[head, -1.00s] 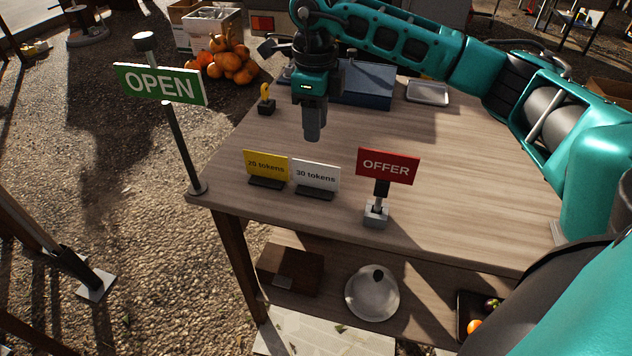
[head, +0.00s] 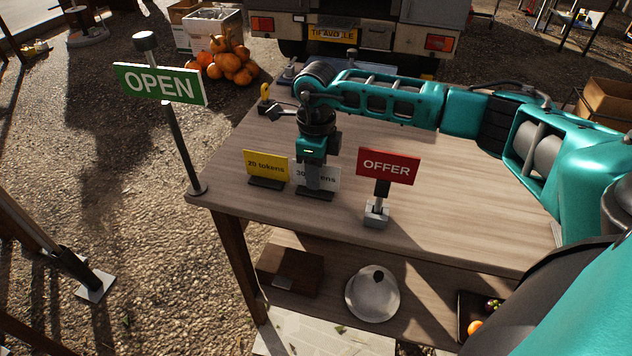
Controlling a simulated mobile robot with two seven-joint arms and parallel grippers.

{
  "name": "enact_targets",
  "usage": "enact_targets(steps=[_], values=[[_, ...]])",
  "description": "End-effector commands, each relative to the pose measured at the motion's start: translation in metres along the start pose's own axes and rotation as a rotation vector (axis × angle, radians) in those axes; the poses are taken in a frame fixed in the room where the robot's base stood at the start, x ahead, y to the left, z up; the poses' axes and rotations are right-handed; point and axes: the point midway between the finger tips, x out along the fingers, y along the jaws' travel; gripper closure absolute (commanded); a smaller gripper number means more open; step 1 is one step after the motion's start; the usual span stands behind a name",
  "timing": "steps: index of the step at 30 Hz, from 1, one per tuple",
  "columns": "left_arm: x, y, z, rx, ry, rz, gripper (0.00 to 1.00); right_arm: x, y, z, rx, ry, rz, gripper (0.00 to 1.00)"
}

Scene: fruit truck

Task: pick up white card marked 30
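The white card marked 30 tokens (head: 335,181) stands upright in a dark base near the front edge of the wooden table (head: 450,215). My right gripper (head: 319,185) points down at it, and a grey finger covers the middle of its face, hiding part of the lettering. A finger behind the card does not show, and I cannot tell whether the fingers are open or closed on it. A yellow card marked 20 tokens (head: 266,165) stands just left of it. My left gripper is not in view.
A red OFFER sign (head: 388,166) stands close on the right. A green OPEN sign (head: 160,84) on a post stands at the table's left corner. A lower shelf holds a round pale lidded dish (head: 372,298). The table's right side is clear.

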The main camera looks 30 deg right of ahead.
Motion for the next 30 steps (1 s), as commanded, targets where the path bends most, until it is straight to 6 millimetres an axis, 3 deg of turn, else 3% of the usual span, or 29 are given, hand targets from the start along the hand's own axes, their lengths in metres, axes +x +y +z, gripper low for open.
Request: enact_targets(steps=[28, 30], values=[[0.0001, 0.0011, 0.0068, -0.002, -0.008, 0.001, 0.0, 0.0049, 0.0004, 0.0002, -0.001, 0.0, 0.001, 0.66], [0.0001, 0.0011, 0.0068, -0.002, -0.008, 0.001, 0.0, 0.0049, 0.0004, 0.0002, -0.001, 0.0, 0.001, 0.72]])
